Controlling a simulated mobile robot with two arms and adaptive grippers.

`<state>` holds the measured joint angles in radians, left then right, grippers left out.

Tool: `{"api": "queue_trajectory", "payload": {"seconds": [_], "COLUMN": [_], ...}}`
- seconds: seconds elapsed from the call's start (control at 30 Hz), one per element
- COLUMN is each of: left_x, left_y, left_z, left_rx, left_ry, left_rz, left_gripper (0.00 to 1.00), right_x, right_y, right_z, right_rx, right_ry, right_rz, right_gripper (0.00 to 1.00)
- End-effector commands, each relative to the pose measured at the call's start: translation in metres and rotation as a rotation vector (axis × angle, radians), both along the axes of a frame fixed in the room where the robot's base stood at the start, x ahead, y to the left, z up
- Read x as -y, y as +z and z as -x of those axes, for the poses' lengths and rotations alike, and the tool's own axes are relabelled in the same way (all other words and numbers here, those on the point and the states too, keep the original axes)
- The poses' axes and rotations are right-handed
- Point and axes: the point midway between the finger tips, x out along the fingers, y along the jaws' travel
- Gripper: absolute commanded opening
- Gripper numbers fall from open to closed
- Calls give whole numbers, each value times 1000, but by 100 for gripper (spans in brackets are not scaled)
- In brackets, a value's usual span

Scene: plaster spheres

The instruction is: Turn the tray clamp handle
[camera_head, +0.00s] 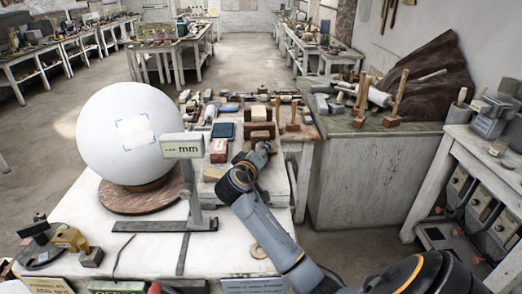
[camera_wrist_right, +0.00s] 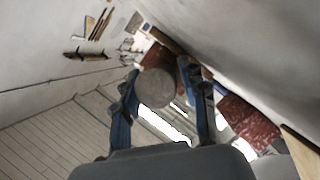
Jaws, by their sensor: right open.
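My right arm comes in from the lower right of the head view. Its gripper (camera_head: 262,150) is over the back right part of the white table, beside brown wooden blocks (camera_head: 260,115). In the right wrist view the two fingers of my right gripper (camera_wrist_right: 158,75) stand apart. A round, pale grey end piece (camera_wrist_right: 157,87) shows between them, perhaps the tray clamp handle. I cannot tell whether the fingers touch it. The tray clamp is not clearly made out in the head view. My left gripper is not in view.
A large white sphere (camera_head: 130,135) rests on a round wooden base (camera_head: 140,197) at left. A gauge with an "mm" display (camera_head: 182,146) stands beside my arm. The white table's front middle (camera_head: 215,255) is largely clear.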

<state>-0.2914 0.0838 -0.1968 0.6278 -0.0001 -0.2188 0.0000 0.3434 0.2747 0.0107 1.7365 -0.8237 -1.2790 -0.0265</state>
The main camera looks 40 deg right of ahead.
Motion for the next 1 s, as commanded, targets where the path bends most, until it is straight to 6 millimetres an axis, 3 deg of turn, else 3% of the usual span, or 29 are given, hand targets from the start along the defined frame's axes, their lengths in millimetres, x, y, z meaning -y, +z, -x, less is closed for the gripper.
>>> {"api": "queue_trajectory", "payload": {"seconds": [0.3,0.5,1.0], "left_x": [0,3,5], "left_y": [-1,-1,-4], "left_z": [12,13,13], "left_rx": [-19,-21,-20], "left_ry": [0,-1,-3], "left_rz": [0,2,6], "left_gripper": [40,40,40], "right_x": [2,2,2], "right_y": [-1,-1,-1], "right_z": [-1,-1,-1], "right_rx": [0,0,89], "right_ry": [0,0,-2], "right_rz": [0,0,-105], "right_gripper": [41,0,0]}}
